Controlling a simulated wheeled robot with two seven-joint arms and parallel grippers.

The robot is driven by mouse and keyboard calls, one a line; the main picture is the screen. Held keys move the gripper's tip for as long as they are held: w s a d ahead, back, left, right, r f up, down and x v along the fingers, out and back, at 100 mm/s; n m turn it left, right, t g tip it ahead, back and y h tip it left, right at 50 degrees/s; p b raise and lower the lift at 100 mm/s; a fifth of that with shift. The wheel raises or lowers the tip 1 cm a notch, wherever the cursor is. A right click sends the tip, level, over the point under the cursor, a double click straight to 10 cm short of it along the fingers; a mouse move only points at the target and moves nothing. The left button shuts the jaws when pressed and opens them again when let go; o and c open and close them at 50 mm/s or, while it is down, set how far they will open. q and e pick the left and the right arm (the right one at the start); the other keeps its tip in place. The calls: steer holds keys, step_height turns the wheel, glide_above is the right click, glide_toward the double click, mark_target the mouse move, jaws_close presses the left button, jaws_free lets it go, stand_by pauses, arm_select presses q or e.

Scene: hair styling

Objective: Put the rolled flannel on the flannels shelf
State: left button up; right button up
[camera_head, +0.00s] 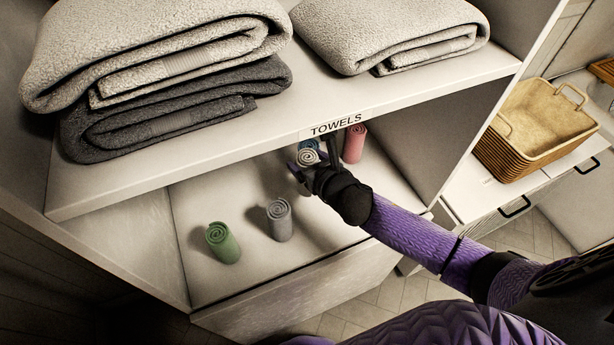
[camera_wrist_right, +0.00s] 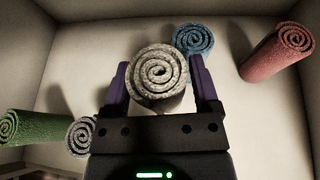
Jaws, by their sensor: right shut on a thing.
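My right gripper (camera_head: 306,168) is shut on a pale cream-grey rolled flannel (camera_head: 308,157). In the right wrist view the flannel's spiral end (camera_wrist_right: 158,77) sits between the two purple fingers. It is inside the lower shelf compartment (camera_head: 225,192), under the board labelled TOWELS. A blue rolled flannel (camera_wrist_right: 193,40) is just beyond it, partly hidden in the head view. I cannot tell whether the held flannel touches the shelf or the blue one. My left gripper is not in view.
In the lower compartment stand a pink roll (camera_head: 354,143) at right, a grey roll (camera_head: 279,220) and a green roll (camera_head: 222,242) at front left. Folded towels (camera_head: 160,60) lie on the board above. A wicker basket (camera_head: 535,125) is outside to the right. The compartment's back left is clear.

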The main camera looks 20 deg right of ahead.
step_height(320, 180, down, 5)
steer(key=b, duration=0.3)
steer(key=shift+w+f, duration=0.1)
steer(key=shift+f, duration=0.1)
steer(key=shift+r, duration=0.25)
steer(key=o, duration=1.1)
steer(key=shift+r, duration=0.15)
arm_select(q)
steer(key=p, duration=0.4)
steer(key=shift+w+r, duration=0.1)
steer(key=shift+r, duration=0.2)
arm_select(e)
steer(key=v, duration=1.2)
steer(key=shift+d, duration=0.1)
